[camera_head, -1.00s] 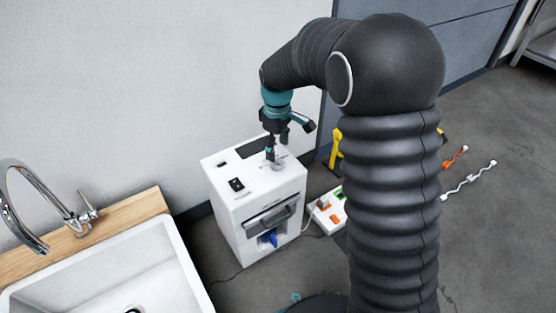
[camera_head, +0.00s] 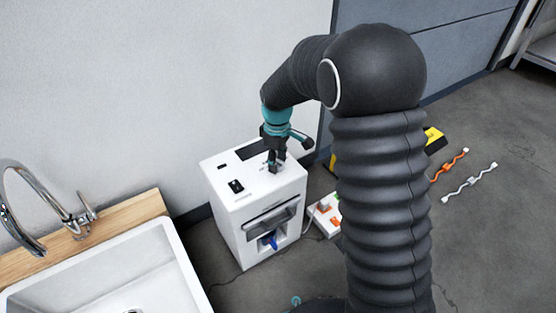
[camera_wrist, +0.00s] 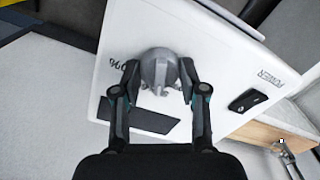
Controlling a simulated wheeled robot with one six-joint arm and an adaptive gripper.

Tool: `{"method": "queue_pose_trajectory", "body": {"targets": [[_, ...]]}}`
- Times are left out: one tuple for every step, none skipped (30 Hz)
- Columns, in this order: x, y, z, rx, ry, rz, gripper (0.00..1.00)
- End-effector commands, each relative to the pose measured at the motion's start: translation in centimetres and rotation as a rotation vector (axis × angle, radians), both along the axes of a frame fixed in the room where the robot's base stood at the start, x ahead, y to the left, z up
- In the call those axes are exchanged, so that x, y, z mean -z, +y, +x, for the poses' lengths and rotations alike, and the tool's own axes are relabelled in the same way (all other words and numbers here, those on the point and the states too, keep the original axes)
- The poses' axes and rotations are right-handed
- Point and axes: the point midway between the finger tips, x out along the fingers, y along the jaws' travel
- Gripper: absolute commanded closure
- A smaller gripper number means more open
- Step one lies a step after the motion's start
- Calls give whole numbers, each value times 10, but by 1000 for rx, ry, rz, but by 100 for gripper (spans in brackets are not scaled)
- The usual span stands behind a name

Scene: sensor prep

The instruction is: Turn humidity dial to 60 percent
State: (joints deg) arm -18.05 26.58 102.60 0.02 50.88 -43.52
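The grey round humidity dial (camera_wrist: 158,70) is on the top face of a white box-shaped device (camera_head: 231,204). It has a raised ridge across it. A mark that reads as 60%, upside down, is printed beside it at the left in the wrist view. My gripper (camera_wrist: 158,72) is down at the dial, one finger on each side of it. The fingertips are apart and very close to the dial's sides; I cannot tell whether they touch it. In the head view my gripper (camera_head: 276,166) hides most of the dial.
The device's top also has a black power switch (camera_head: 236,187) and a dark panel (camera_wrist: 140,117). A sink (camera_head: 160,255) with a tap stands at the left. A power strip (camera_head: 326,222) lies right of the device; orange and white cables (camera_head: 470,182) lie on the floor.

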Motion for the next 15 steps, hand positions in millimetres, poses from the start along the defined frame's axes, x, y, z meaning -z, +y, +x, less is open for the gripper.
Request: {"method": "queue_pose_trajectory", "body": {"targets": [[0, 0, 1, 1, -1, 0, 92], [0, 0, 1, 1, -2, 0, 92], [0, -1, 1, 2, -2, 0, 92], [0, -1, 1, 5, -2, 0, 92], [0, -1, 1, 8, -2, 0, 92], [0, -1, 1, 15, -2, 0, 92], [0, -1, 1, 21, -2, 0, 92], [0, -1, 1, 28, -2, 0, 92], [-1, -1, 1, 41, -2, 0, 92], [-1, -1, 1, 54, -2, 0, 92], [-1, -1, 1, 66, -2, 0, 92], [-1, -1, 1, 88, -2, 0, 92], [-1, -1, 1, 105, -3, 1, 92], [-1, -1, 1, 124, -4, 0, 92], [-1, -1, 2, 152, -4, 0, 92]]}}
